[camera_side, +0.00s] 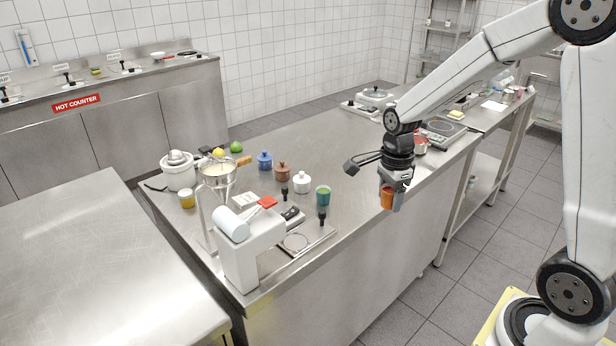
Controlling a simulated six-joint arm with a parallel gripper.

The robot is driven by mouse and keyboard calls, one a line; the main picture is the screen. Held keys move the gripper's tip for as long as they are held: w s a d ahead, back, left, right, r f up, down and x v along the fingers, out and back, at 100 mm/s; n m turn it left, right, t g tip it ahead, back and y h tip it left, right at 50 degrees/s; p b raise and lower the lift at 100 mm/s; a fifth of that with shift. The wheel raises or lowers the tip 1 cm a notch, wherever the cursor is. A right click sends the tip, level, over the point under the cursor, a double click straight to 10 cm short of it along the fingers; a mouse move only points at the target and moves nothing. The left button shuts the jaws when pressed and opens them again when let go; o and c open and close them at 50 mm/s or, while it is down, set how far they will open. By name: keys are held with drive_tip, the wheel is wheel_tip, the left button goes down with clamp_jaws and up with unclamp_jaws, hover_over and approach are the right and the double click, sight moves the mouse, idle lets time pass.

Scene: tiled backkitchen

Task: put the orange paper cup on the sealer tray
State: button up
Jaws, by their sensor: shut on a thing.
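The orange paper cup (386,199) hangs upright, as far as I can tell, in my gripper (394,188). My gripper points down and is shut on the cup, covering part of it. The cup is held in the air near the front edge of the steel counter. The sealer (246,249) is a white machine with a white roll and a red handle, at the near left end of the counter. Its tray (296,242), with a round seat, looks empty. My gripper is to the right of the tray and apart from it.
A green cup (323,196) stands between the tray and my gripper, with a black-knobbed tool beside it. A white lidded pot (302,182), brown pot (282,171) and blue pot (264,160) stand behind. A funnel stand (217,176) is left. Counter right of the pots is clear.

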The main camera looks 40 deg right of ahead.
idle(0.3)
drive_tip(key=w+a+f+m, duration=0.3)
drive_tip(key=w+a, duration=0.3)
drive_tip(key=w, duration=0.3)
drive_tip(key=m, duration=0.3)
hover_over(296, 243)
wheel_tip(296, 243, down, 5)
drive_tip(key=shift+w, duration=0.15)
drive_tip(key=shift+f, duration=0.25)
drive_tip(key=shift+f, duration=1.45)
drive_tip(key=shift+f, duration=0.3)
